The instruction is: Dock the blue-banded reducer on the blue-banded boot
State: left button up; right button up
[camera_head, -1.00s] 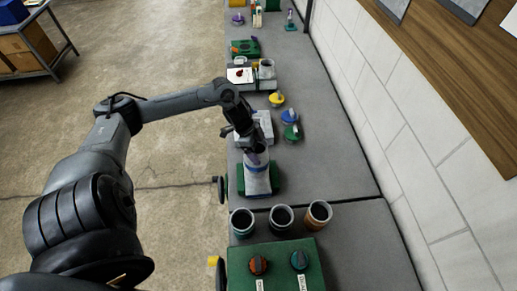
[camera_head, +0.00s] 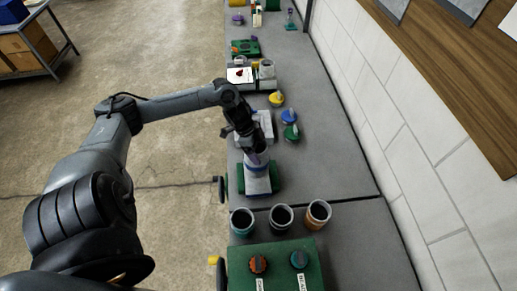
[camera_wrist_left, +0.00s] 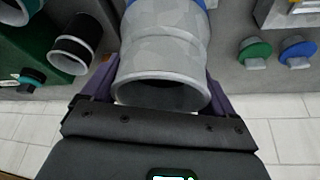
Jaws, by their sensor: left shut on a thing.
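The blue-banded reducer (camera_wrist_left: 165,45) is a grey round duct piece, its open wide mouth facing the left wrist camera. My left gripper (camera_head: 254,150) is shut on it, with purple fingers on both sides in the left wrist view (camera_wrist_left: 160,92). In the head view a blue band (camera_head: 256,168) shows just below the gripper. Under it a pale grey boot (camera_head: 258,186) stands on a green base (camera_head: 275,176) on the bench. The reducer is over the boot; I cannot tell whether they touch or are seated. The right gripper is not in view.
Three open cups (camera_head: 281,217) stand in front of the boot, beside a green panel with knobs (camera_head: 280,268). Blue (camera_head: 289,116), green (camera_head: 291,132) and yellow (camera_head: 277,99) knob-like pieces lie behind. The bench (camera_head: 335,165) is clear to the right, up to the block wall.

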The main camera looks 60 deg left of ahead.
pick_arm(q)
jog(key=shift+f+b, duration=0.35)
jog(key=shift+f, duration=0.2)
jog(key=o, duration=1.7)
jog(key=shift+c, duration=0.2)
jog(key=p+v, duration=0.8)
jog(key=p, duration=0.2)
jog(key=shift+a+r, duration=0.1)
jog(key=shift+r, duration=0.1)
jog(key=shift+s+a+r, duration=0.1)
jog(key=shift+s+a, duration=0.05)
jog(key=shift+s+a+r, duration=0.2)
jog(key=shift+r, duration=0.9)
jog(key=shift+s, duration=0.1)
